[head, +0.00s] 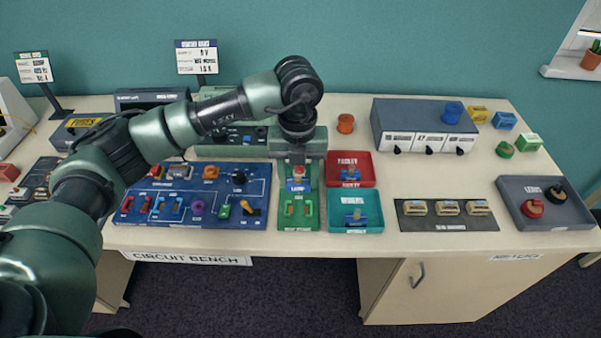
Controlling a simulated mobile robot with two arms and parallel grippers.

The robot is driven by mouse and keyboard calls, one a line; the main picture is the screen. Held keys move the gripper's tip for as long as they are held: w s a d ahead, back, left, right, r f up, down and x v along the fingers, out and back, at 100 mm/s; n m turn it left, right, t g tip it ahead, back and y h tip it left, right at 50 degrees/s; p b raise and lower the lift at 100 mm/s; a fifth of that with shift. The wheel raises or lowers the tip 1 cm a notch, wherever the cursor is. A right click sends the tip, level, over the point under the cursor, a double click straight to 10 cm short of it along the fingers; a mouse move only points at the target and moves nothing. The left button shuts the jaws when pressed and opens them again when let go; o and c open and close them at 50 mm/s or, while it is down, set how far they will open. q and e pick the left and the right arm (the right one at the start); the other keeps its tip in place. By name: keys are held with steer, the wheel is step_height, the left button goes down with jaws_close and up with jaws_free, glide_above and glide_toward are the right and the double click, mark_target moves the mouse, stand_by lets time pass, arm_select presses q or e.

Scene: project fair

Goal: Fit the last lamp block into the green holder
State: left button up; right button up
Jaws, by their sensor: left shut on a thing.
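My left gripper (299,158) points down over the far end of the green holder (286,222). It is shut on a lamp block (298,185), which has a blue body and a red and pale top. The block is over the upper part of the holder; I cannot tell whether it touches it or hangs just above. The near part of the holder shows a bright green frame with no block in it. The gripper hides the holder's far edge. My right gripper is not in view.
Right of the holder are a red tray (368,181) and a teal tray (340,228), each with a blue piece in it. A blue circuit board (262,180) lies close on the left. A dark mat (420,222) with several pale parts and a grey tray (580,215) lie farther right.

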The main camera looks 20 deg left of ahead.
mark_target(298, 209)
arm_select(q)
steer(key=shift+a+f+b, duration=0.15)
steer(key=shift+f+b, duration=0.2)
steer(key=shift+f, duration=0.4)
steer(key=shift+f+b, duration=0.45)
steer(key=shift+f, duration=0.4)
step_height(298, 209, down, 3)
steer(key=shift+r+b, duration=0.2)
steer(key=shift+b, duration=0.7)
steer(key=shift+f+b, duration=0.5)
steer(key=shift+f, duration=0.15)
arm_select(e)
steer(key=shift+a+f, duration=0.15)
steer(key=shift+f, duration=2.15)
arm_select(q)
steer(key=shift+b, duration=0.45)
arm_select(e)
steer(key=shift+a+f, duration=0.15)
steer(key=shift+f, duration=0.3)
arm_select(q)
steer(key=shift+f+b, duration=0.5)
steer(key=shift+f, duration=0.05)
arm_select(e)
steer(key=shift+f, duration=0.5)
arm_select(q)
steer(key=o, duration=1.4)
steer(key=shift+o, duration=0.2)
